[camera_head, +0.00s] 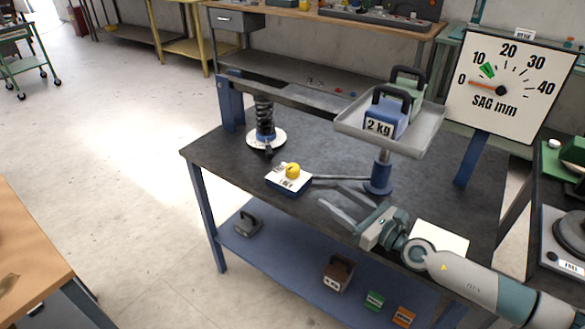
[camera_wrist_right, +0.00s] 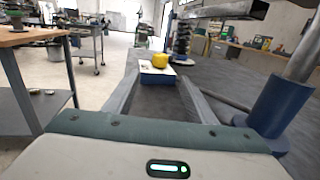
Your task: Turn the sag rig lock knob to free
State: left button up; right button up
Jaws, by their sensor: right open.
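The lock knob (camera_head: 292,170) is yellow and round. It sits on a small blue box with a white labelled top (camera_head: 279,181), near the front edge of the dark rig table. My right gripper (camera_head: 331,195) is open and empty, to the right of the box and apart from it, its fingers pointing toward the knob. In the right wrist view the knob (camera_wrist_right: 160,60) shows ahead, beyond and between the two finger ends. The label print is too small to read. My left gripper is not in view.
A black spring (camera_head: 264,118) stands on a white disc behind the knob. A grey tray (camera_head: 415,138) with a blue 2 kg weight (camera_head: 386,117) and a green weight stands on a blue post (camera_head: 379,178). The SAG mm dial (camera_head: 509,88) has its pointer near 0. A rod runs beside the gripper.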

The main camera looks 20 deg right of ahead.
jog(key=shift+w+a+r, duration=0.1)
jog(key=shift+w+a, duration=0.2)
jog(key=shift+w, duration=0.3)
jog(key=p, duration=0.2)
send_near(298, 173)
jog(key=x, duration=0.4)
jog(key=shift+s+a+r, duration=0.1)
jog(key=shift+r, duration=0.15)
jog(key=x, duration=0.6)
jog(key=shift+w+a+f+b, duration=0.15)
jog(key=shift+w+f+b, duration=0.05)
jog(key=shift+w+b, duration=0.15)
jog(key=shift+w+a, duration=0.3)
jog(key=shift+w, duration=0.25)
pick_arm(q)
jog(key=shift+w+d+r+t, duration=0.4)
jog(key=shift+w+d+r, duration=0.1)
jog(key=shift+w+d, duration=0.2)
pick_arm(e)
jog(key=shift+w, duration=0.15)
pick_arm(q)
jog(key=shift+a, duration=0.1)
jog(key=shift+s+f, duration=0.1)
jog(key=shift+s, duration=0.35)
pick_arm(e)
jog(key=c, duration=1)
